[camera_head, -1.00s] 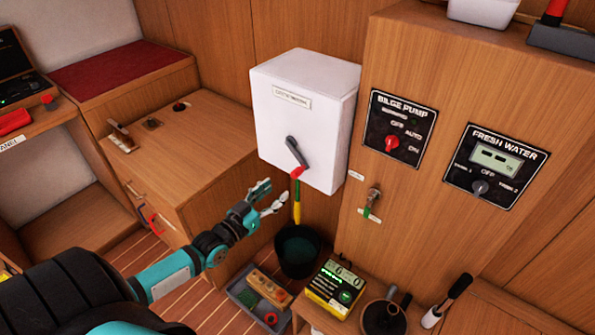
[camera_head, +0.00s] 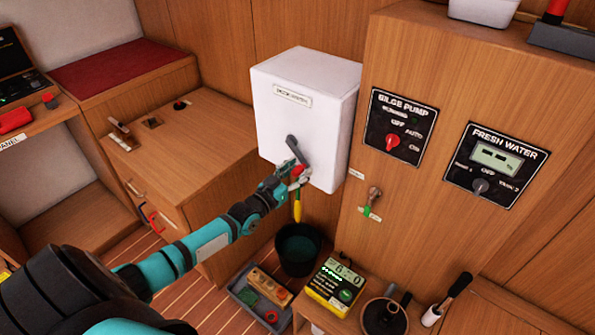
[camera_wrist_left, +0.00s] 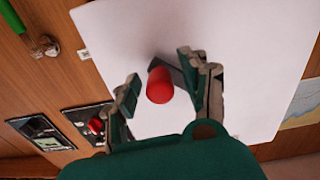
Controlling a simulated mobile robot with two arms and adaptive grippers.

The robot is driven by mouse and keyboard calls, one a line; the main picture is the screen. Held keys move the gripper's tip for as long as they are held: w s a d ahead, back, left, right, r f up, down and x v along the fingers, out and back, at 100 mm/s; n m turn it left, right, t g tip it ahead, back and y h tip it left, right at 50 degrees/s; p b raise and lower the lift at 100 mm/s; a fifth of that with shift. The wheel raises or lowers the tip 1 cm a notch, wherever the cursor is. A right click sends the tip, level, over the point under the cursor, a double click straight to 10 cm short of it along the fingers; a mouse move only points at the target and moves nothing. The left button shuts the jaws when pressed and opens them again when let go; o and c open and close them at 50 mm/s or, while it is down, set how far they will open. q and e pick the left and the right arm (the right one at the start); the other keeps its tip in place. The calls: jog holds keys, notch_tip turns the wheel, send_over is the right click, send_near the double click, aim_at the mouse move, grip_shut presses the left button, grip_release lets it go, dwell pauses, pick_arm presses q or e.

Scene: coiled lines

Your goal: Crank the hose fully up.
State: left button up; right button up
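The white box (camera_head: 300,120) is fixed on the wood panel and carries a dark crank arm (camera_head: 295,149) on its front. The crank's red knob (camera_head: 298,171) is at the arm's lower end. My left gripper (camera_head: 297,176) is at the knob. In the left wrist view the red knob (camera_wrist_left: 160,85) stands between the two open fingers, with gaps on both sides. A yellow hose end (camera_head: 297,208) hangs below the box. Any hose inside the box is hidden. My right gripper is not in view.
A dark bucket (camera_head: 298,249) stands under the yellow end. A small tap (camera_head: 373,198) and the bilge pump panel (camera_head: 399,126) are right of the box.

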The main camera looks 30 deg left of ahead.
pick_arm(q)
grip_shut()
jog(key=shift+f, duration=0.1)
dwell(0.3)
